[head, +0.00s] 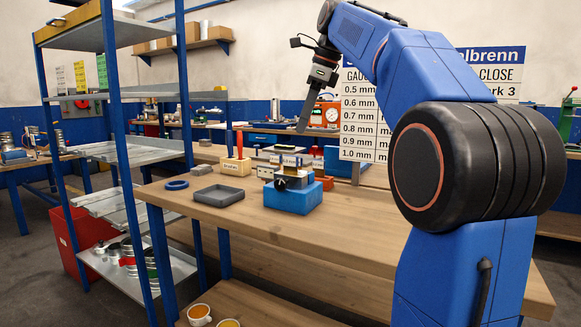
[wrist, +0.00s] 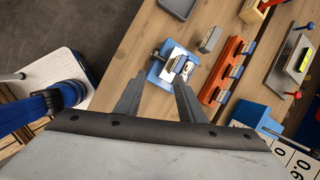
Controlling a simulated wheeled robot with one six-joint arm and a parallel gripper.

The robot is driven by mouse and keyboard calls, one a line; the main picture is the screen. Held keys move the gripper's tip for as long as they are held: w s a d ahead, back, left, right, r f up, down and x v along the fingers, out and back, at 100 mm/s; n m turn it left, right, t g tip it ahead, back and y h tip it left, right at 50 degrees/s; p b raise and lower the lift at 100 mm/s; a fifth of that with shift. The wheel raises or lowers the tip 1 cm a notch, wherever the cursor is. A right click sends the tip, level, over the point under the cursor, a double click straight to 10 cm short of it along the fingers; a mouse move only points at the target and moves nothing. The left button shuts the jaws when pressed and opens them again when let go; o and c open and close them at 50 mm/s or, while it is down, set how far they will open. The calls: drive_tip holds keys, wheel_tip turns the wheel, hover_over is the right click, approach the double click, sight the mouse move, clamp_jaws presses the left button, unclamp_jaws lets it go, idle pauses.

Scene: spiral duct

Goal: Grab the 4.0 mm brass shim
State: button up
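I cannot make out the 4.0 mm brass shim for certain. In the head view my gripper (head: 304,126) points down, high over the bench.
The wooden bench (head: 255,222) also bears a grey tray (head: 218,197), a blue ring (head: 176,185) and a wooden block with a red handle (head: 236,166). A blue-post shelf (head: 112,100) stands at left. A gauge sign (head: 362,120) stands behind the bench.

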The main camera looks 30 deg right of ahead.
drive_tip(key=w+d+r+m, duration=0.3)
drive_tip(key=d+r+m, duration=0.1)
approach(290, 156)
drive_tip(key=w+f, duration=0.1)
drive_tip(key=f, duration=0.2)
drive_tip(key=w+f, duration=0.1)
drive_tip(key=shift+w+f, duration=0.25)
drive_tip(key=shift+w, duration=0.05)
drive_tip(key=shift+x, duration=2.65)
drive_tip(key=shift+s+a, duration=0.15)
drive_tip(key=shift+c, duration=0.6)
clamp_jaws()
